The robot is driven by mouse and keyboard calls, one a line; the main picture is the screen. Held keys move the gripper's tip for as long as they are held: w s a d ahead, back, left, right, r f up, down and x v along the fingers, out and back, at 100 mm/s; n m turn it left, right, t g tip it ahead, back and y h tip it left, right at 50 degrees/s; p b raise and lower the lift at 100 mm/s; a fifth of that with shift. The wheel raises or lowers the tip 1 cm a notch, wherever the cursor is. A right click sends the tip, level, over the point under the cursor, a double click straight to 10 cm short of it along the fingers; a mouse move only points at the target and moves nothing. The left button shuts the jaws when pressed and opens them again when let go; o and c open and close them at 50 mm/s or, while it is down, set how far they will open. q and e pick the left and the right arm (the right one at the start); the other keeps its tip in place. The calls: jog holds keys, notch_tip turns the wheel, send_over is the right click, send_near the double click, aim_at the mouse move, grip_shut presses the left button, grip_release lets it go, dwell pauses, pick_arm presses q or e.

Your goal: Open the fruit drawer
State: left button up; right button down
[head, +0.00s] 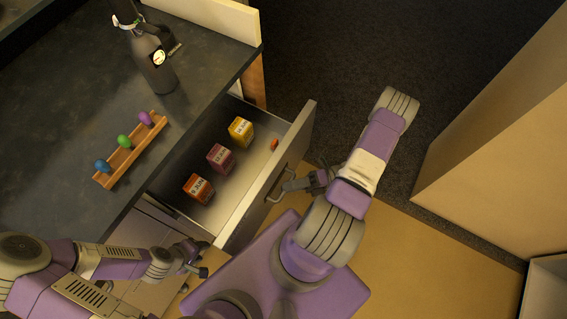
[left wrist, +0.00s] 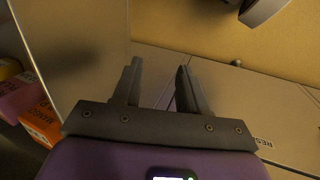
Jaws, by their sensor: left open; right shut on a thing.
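The drawer (head: 262,170) stands pulled out from under the dark counter. Inside it are a yellow box (head: 240,131), a maroon box (head: 220,157) and an orange box (head: 199,188), plus a small orange-red item (head: 275,144) near the front panel. My right gripper (head: 291,186) is shut on the drawer's bar handle (head: 276,190), on the outer face of the front panel. My left gripper (head: 203,258) is open and empty below the drawer's near corner. In the left wrist view its two fingers (left wrist: 158,85) are apart, and the orange box (left wrist: 40,124) shows at the left edge.
On the counter (head: 60,120) are a wooden rack (head: 130,151) with blue, green and purple pieces and a dark bottle with a gauge (head: 155,72). A lower cabinet front with partly visible lettering (left wrist: 265,141) is near my left gripper. A tan block (head: 500,150) stands at the right.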

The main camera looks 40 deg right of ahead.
jog(key=shift+s+d, duration=0.2)
jog(key=shift+s, duration=0.35)
jog(key=c, duration=1.1)
grip_release()
jog(key=shift+d, duration=0.1)
jog(key=v, duration=0.7)
jog(key=shift+s+d, duration=0.15)
